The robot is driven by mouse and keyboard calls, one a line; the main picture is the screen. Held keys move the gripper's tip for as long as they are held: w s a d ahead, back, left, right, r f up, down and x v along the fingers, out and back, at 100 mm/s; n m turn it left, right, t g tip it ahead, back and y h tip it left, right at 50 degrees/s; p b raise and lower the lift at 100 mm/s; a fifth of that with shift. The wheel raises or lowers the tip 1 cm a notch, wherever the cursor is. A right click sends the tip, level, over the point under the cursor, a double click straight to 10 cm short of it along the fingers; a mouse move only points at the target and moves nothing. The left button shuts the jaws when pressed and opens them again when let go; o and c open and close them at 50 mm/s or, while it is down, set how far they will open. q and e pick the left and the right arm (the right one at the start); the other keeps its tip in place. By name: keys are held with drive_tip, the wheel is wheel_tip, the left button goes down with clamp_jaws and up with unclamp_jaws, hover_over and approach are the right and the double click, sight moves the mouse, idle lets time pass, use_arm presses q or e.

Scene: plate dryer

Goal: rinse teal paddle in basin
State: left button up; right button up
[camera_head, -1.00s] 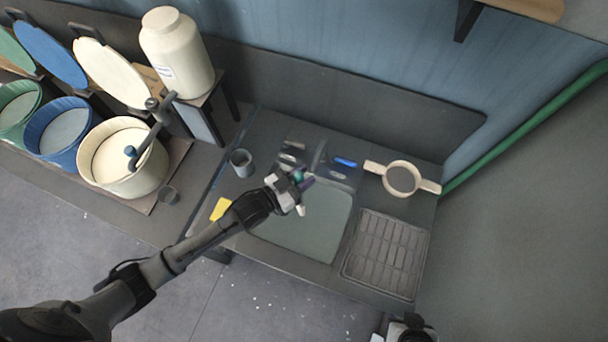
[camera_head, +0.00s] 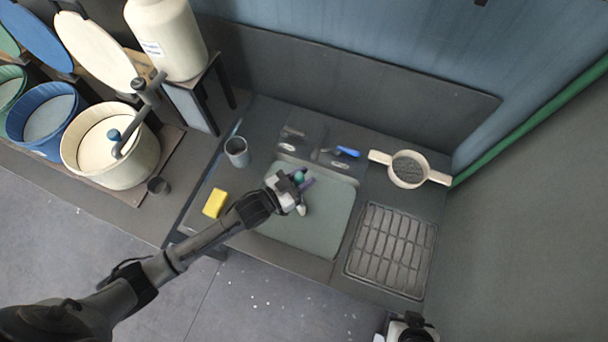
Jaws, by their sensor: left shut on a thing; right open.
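My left gripper (camera_head: 291,191) is shut on the teal paddle, of which a small teal part (camera_head: 299,177) shows at the jaws. The rest of the paddle is hidden or too small to make out. The gripper is over the upper left part of the grey-green basin (camera_head: 325,225); I cannot tell whether the paddle touches the basin's contents. My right gripper (camera_head: 408,331) is only partly in view at the bottom edge, and its fingers are not clear.
A yellow sponge (camera_head: 215,203) and a grey cup (camera_head: 236,152) are left of the basin. A drying rack (camera_head: 391,250) and a two-handled strainer (camera_head: 408,169) are on the right. A blue-handled tool (camera_head: 347,152) lies behind the basin. Vats (camera_head: 110,150) stand at left.

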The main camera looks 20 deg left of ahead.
use_arm(q)
wheel_tip(320, 180, down, 5)
drive_tip(key=b, duration=0.3)
idle(0.4)
drive_tip(key=shift+w, duration=0.2)
